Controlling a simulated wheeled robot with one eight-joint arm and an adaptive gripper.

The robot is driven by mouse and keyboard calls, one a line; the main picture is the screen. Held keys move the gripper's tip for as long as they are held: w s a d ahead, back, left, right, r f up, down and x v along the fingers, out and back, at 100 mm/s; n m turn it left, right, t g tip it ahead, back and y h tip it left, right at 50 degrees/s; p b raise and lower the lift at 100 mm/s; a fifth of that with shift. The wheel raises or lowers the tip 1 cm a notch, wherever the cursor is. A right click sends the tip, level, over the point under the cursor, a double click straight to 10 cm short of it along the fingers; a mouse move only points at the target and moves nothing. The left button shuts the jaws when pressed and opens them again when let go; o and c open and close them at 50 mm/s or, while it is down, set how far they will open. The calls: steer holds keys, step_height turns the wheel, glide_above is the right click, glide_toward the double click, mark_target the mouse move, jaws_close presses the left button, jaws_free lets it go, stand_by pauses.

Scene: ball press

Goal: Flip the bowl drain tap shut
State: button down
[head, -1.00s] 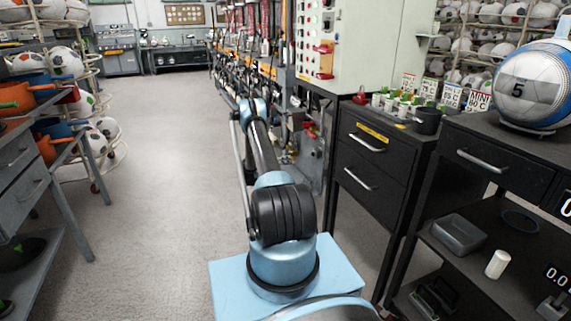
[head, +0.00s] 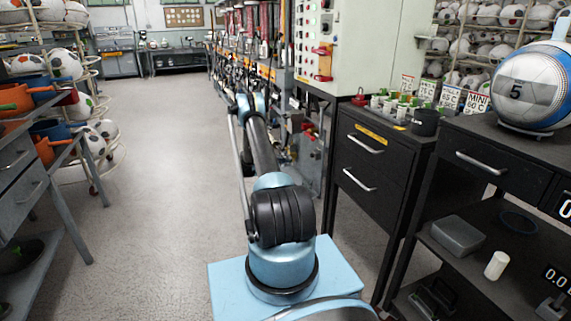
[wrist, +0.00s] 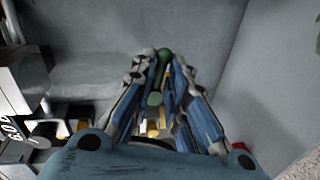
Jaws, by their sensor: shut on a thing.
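In the wrist view my gripper (wrist: 165,62) has its two blue fingers closed on a slim green lever (wrist: 155,98), which I take to be the drain tap's handle. The lever stands between the fingers, with its top end level with the fingertips. Yellow brass-coloured parts (wrist: 152,129) show below it, partly hidden by the fingers and my wrist. The bowl itself cannot be made out for certain. In the head view my arm reaches away from me, and its own links hide the gripper and the tap.
A grey panel (wrist: 85,35) lies behind the fingers in the wrist view, with pale box-like parts (wrist: 25,85) at left. In the head view a black drawer cabinet (head: 372,205) stands close right of my arm. The floor (head: 160,190) at left is clear.

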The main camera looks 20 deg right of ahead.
steer(key=shift+w+r+n, duration=0.15)
steer(key=shift+r+n, duration=0.1)
steer(key=shift+n, duration=0.35)
steer(key=c, duration=1.7)
jaws_free()
steer(key=shift+g, duration=0.3)
steer(key=shift+a, duration=0.15)
steer(key=a, duration=0.3)
steer(key=a+r, duration=0.1)
steer(key=a, duration=0.3)
steer(key=a+r, duration=0.1)
steer(key=a, duration=0.3)
steer(key=shift+s+a+r, duration=0.1)
steer(key=shift+s+a, duration=0.15)
steer(key=shift+r, duration=0.1)
